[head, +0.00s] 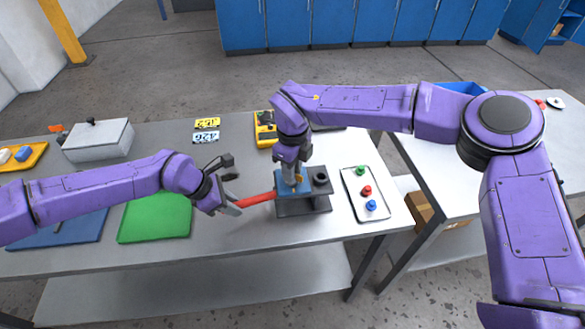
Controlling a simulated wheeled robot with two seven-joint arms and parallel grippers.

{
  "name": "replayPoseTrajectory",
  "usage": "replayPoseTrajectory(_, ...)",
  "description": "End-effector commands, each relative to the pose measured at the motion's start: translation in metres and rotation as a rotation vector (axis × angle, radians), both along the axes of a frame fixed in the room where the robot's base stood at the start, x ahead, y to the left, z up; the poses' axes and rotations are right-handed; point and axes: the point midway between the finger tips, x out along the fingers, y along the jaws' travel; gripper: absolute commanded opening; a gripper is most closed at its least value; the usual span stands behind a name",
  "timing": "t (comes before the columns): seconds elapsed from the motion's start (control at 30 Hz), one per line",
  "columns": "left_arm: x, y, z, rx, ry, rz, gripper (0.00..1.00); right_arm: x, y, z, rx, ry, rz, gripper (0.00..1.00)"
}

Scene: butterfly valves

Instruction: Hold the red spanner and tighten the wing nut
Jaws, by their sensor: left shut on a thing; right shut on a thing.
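The red spanner (257,199) runs from my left gripper (233,206) to the blue valve fixture (283,187). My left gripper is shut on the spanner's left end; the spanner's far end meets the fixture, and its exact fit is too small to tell. My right gripper (296,181) points down over the fixture and is shut on the wing nut, a small brass-coloured bit (299,178) showing between the fingers. Most of the nut is hidden by the gripper. The fixture stands on a dark grey base (300,208) near the table's front right.
A tray (351,197) with green, red and blue knobs lies right of the base. A yellow device (265,132) stands behind. Green (155,222) and blue mats and a grey box (97,140) lie left. The table's front edge is close to the base.

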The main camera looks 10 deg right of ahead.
Motion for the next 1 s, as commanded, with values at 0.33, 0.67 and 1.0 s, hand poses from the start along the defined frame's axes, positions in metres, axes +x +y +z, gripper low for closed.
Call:
replayPoseTrajectory(0.33, -0.0018, -0.0001, -0.0022, 0.002, 0.005, -0.002, 0.0, 0.0005, 0.001, 0.0019, 0.004, -0.003, -0.318, 0.0)
replayPoseTrajectory(0.67, -0.0019, -0.0001, -0.0024, 0.002, 0.005, -0.002, 0.0, 0.0005, 0.0013, 0.0022, 0.004, -0.003, -0.515, 0.0)
replayPoseTrajectory(1.0, -0.0019, 0.0, -0.0025, 0.003, 0.005, -0.002, 0.0, 0.0005, 0.0013, 0.0022, 0.004, -0.003, -0.577, 0.0)
